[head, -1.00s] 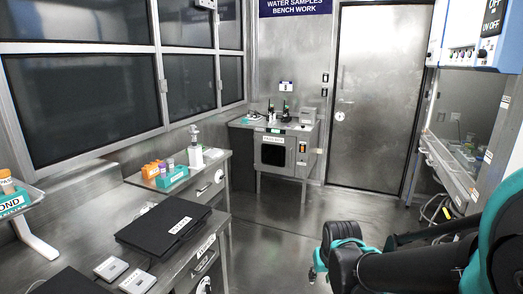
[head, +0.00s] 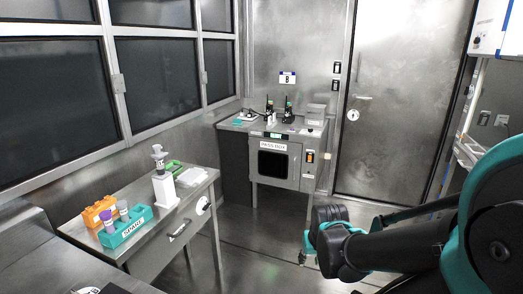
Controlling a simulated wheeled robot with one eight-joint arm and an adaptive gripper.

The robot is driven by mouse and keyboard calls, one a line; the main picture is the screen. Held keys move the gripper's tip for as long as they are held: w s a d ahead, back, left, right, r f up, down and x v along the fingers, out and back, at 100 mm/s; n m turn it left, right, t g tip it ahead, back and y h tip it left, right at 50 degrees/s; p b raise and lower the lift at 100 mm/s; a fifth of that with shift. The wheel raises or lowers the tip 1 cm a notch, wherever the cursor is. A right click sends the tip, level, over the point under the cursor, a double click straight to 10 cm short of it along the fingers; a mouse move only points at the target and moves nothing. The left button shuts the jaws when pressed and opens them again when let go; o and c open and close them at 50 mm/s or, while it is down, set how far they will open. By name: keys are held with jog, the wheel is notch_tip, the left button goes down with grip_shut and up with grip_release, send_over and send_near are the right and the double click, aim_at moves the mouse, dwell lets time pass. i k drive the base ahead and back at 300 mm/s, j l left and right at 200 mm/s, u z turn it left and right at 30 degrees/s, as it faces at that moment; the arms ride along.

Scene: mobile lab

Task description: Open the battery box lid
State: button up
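No box marked as a battery box can be made out. A small grey box (head: 316,113) stands at the right rear of the far cabinet top (head: 262,127); I cannot tell whether it is the battery box, and its lid is too small to read. My arm reaches in from the lower right. A small part of my gripper (head: 304,257) shows beyond the wrist, well in front of the far cabinet and apart from it. The wrist hides most of the gripper, so its fingers cannot be read.
The cabinet front carries a pass box (head: 273,163). Two dark handheld devices (head: 288,113) stand on its top. At left, a steel bench (head: 150,207) holds a teal tube rack (head: 126,228), an orange rack (head: 98,211) and a white pump bottle (head: 164,187). The middle floor is clear. A closed steel door (head: 405,100) is behind.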

aim_at(312, 110)
jog(key=i, duration=2.1)
jog(key=i+z, duration=0.3)
jog(key=i+j+z, duration=0.25)
jog(key=i, duration=0.2)
jog(key=i+j+z, duration=0.3)
jog(key=i+l, duration=0.1)
